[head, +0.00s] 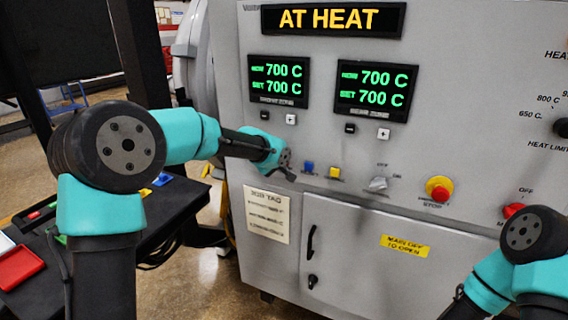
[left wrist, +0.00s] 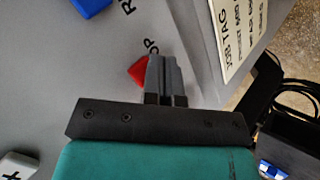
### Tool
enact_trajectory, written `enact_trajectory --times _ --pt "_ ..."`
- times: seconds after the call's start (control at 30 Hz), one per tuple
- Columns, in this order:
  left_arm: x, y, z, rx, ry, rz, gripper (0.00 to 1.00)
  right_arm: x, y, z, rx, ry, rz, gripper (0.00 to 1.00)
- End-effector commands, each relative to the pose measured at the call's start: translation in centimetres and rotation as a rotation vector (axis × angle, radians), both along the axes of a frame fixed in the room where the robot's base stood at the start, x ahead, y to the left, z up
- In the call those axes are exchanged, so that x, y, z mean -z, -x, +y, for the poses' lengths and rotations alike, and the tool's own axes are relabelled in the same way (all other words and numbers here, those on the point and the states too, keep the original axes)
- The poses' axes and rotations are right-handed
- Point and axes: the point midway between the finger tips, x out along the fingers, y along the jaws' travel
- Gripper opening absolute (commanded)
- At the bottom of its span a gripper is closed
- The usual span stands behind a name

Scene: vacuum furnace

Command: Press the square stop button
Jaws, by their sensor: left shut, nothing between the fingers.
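The square stop button (left wrist: 138,71) is red and shows in the left wrist view, beside a label of which the letters "OP" can be read. My left gripper's fingers partly cover it. In the head view the button is hidden behind my left gripper (head: 288,165), which is at the panel just left of the blue button (head: 308,167). In the left wrist view the left gripper (left wrist: 164,62) is shut and empty, its tips beside the red button. I cannot tell whether they touch it. My right arm shows at the lower right, but its gripper is out of view.
A yellow button (head: 335,172), a selector knob (head: 378,184) and a round red emergency stop (head: 439,189) sit to the right on the panel. Below are a paper job tag (head: 267,214) and a cabinet door (head: 350,260). A dark table (head: 170,205) stands left.

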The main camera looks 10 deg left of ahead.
Motion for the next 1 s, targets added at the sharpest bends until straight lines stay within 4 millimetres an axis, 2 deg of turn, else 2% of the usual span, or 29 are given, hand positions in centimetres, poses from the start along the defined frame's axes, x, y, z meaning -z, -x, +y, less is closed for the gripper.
enact_trajectory --times 1.0 --pt "0.04 -0.83 -0.17 0.0 0.0 0.001 0.0 0.0 0.0 0.0 0.0 0.0 0.0 0.43"
